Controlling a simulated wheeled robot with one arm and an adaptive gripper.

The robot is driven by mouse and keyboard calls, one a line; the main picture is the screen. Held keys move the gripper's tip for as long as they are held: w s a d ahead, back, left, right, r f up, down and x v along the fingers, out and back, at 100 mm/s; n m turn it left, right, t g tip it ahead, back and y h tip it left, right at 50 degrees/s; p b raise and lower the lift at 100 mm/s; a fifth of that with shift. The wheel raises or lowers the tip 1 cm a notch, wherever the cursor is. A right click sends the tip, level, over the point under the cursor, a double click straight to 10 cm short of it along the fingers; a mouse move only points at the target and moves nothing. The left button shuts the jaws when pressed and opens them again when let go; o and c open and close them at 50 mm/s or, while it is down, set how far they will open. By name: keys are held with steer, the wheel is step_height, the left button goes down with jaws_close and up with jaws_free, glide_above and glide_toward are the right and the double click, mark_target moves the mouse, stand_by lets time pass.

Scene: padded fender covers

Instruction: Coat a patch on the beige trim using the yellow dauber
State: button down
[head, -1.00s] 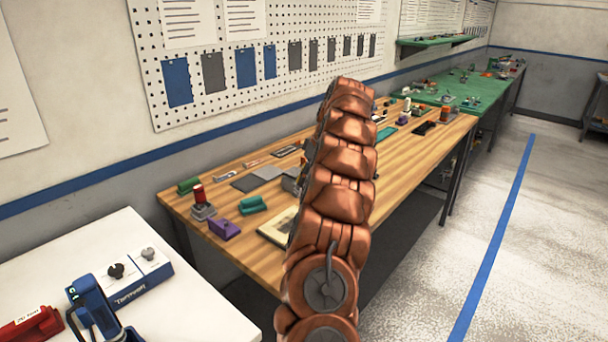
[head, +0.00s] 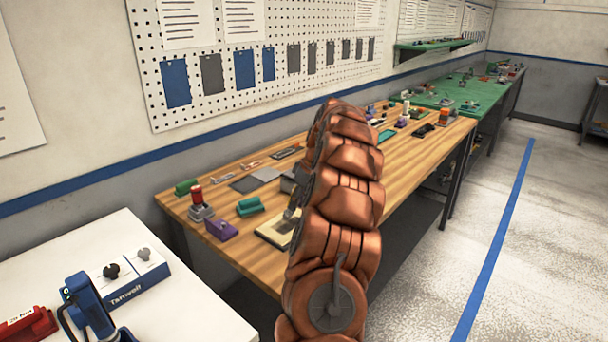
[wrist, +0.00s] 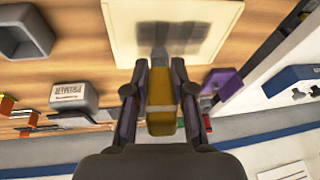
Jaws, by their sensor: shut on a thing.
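The beige trim (wrist: 222,22) is a flat pale panel with a grey square patch (wrist: 165,18) on it in the wrist view. In the head view the trim (head: 268,236) lies on the wooden bench near its front edge, partly behind my arm. My gripper (wrist: 159,68) is shut on the yellow dauber (wrist: 160,105), whose body sits between both fingers. The dauber's far end points at the trim, over a blurred grey area; I cannot tell whether it touches. In the head view my arm hides the dauber and most of my gripper.
A purple block (head: 221,229), a teal block (head: 250,206) and a red-topped item (head: 199,203) stand left of the trim. A grey sheet (head: 255,180) lies behind. The white table (head: 195,312) in the left foreground holds blue and red devices.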

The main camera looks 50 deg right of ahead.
steer(key=shift+a+p, duration=0.5)
steer(key=shift+a, duration=3.05)
steer(key=shift+d+p, duration=0.1)
steer(key=shift+p, duration=0.3)
steer(key=shift+d+r+b, duration=0.15)
steer(key=shift+d+b, duration=0.4)
steer(key=shift+d, duration=1.75)
steer(key=shift+d+r, duration=0.2)
steer(key=shift+d, duration=0.55)
steer(key=shift+d+r, duration=0.25)
steer(key=shift+d, duration=0.5)
steer(key=shift+d+r, duration=0.2)
steer(key=shift+d, duration=0.55)
steer(key=shift+d+f, duration=0.1)
steer(key=shift+d, duration=0.6)
steer(key=shift+f, duration=0.25)
step_height(320, 180, up, 7)
steer(key=p, duration=0.2)
